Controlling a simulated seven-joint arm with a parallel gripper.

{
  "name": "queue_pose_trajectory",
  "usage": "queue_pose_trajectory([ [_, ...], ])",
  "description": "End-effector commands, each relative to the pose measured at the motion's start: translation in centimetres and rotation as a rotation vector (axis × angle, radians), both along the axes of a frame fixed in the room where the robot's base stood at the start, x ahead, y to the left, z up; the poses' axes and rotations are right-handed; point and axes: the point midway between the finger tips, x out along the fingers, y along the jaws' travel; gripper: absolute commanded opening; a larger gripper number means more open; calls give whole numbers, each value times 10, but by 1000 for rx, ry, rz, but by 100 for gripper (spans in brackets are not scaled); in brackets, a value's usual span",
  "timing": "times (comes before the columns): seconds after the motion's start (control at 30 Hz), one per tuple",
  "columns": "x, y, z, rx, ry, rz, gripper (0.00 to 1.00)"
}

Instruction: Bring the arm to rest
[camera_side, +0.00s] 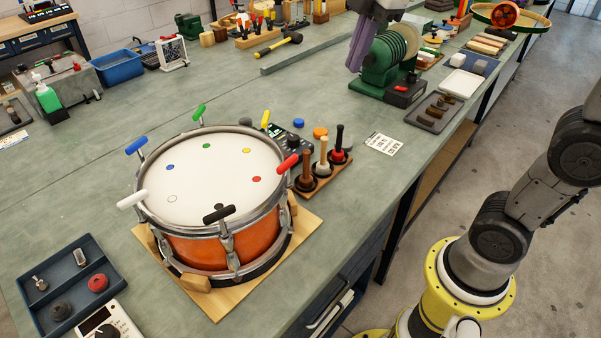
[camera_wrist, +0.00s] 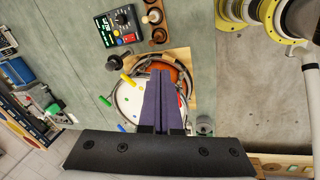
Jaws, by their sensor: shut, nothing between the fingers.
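My gripper (camera_side: 354,68) hangs at the top of the side view, its purple fingers pointing down and closed together with nothing in them. It is above the bench, in front of or beside a green machine with pale discs (camera_side: 388,62); the exact gap cannot be told. In the wrist view the closed fingers (camera_wrist: 160,73) cover part of the drum below. The orange drum (camera_side: 200,250) sits on a wooden board (camera_side: 220,304), with coloured T-handles around its rim and matching dots on its white head (camera_side: 205,190). The gripper is well away from it.
Mallets stand in a wooden rack (camera_side: 326,182) right of the drum. A blue tray (camera_side: 70,262) lies at the front left, and a dark tray (camera_side: 437,112) nearer the right edge. The bench (camera_side: 90,180) is clear left of the drum and behind it.

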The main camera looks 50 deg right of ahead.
Motion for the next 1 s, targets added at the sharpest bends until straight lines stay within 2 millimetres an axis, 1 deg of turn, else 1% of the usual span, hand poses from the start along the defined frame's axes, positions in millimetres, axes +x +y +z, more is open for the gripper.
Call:
queue_pose_trajectory([
  [0.03,-21,1,0,17,-30,-57,0],
  [0.13,-56,2,-9,60,-81,-187,0],
  [0.2,-79,2,-19,98,-115,-290,0],
  [0.27,-97,3,-31,134,-140,-382,0],
  [0.3,-108,3,-39,160,-156,-445,0],
  [0.37,-124,3,-54,203,-177,-545,0],
  [0.4,-133,4,-65,235,-189,-617,0],
  [0.5,-149,4,-91,305,-200,-785,0],
  [0.6,-155,4,-112,359,-192,-931,0],
  [0.7,-154,4,-121,404,-188,-1047,0],
  [0.83,-149,4,-118,452,-205,-1135,0],
  [1.0,-149,4,-118,464,-204,-1163,0],
])
